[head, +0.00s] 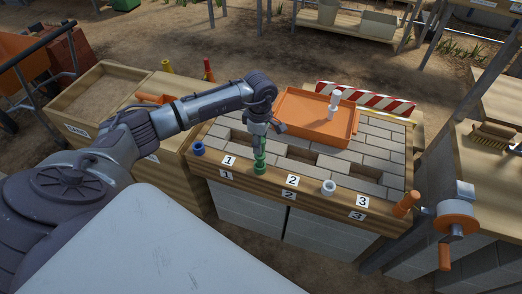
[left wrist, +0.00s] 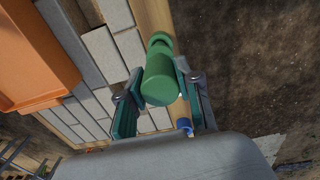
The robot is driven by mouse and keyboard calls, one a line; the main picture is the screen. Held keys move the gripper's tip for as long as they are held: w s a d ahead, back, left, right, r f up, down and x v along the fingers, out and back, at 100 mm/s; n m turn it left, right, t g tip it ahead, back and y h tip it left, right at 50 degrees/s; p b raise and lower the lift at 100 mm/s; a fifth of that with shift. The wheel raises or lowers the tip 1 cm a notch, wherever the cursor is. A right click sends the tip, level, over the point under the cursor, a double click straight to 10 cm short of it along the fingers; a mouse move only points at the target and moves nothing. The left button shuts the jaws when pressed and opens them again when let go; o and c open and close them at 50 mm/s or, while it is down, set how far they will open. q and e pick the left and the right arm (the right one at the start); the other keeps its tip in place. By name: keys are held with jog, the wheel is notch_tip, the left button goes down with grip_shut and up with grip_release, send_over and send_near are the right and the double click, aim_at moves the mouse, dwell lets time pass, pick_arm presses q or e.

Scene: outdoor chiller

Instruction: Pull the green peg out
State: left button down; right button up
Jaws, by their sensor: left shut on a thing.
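The green peg (head: 260,164) stands upright at the front wooden rail (head: 300,194) of the brick-topped bench, near the number 1 labels. My left gripper (head: 259,148) reaches down from above and is shut on its upper part. In the left wrist view the green peg (left wrist: 160,78) lies between the two fingers of my left gripper (left wrist: 158,92). I cannot tell how deep the peg's lower end sits in the rail. My right gripper is not in view.
A blue peg (head: 198,148), a white peg (head: 328,187) and an orange peg (head: 405,204) stand along the same rail. An orange tray (head: 300,112) holding a white object (head: 334,103) rests on the bricks (head: 385,150). An orange crank wheel (head: 456,220) is at the right.

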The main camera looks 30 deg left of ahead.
pick_arm(q)
jog(key=shift+r+p, duration=1.05)
jog(key=shift+r, duration=0.95)
jog(key=c, duration=1.4)
grip_release()
grip_shut()
